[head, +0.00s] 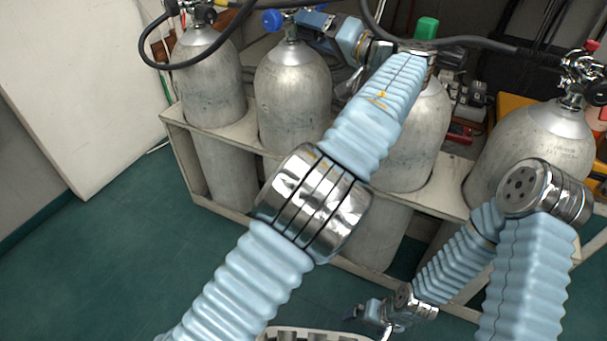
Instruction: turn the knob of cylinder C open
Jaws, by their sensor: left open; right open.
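Several grey cylinders stand in a row, with no readable letters, so I cannot tell which is C. The second from the left (292,95) has a blue knob (272,20) on its valve. The third (412,150) has a green knob (427,28) and is partly hidden by my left arm. My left gripper (292,18) is open at the second cylinder's valve, close to the right of the blue knob; contact cannot be told. My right gripper (358,313) is open and empty, low in front of the rack, far from the knobs.
The leftmost cylinder (208,75) has a black valve and hose. The rightmost cylinder (535,145) has a red knob (591,46). A pale rack (235,130) holds the cylinders. Black hoses (455,42) cross above them. Green floor (130,250) is clear at left.

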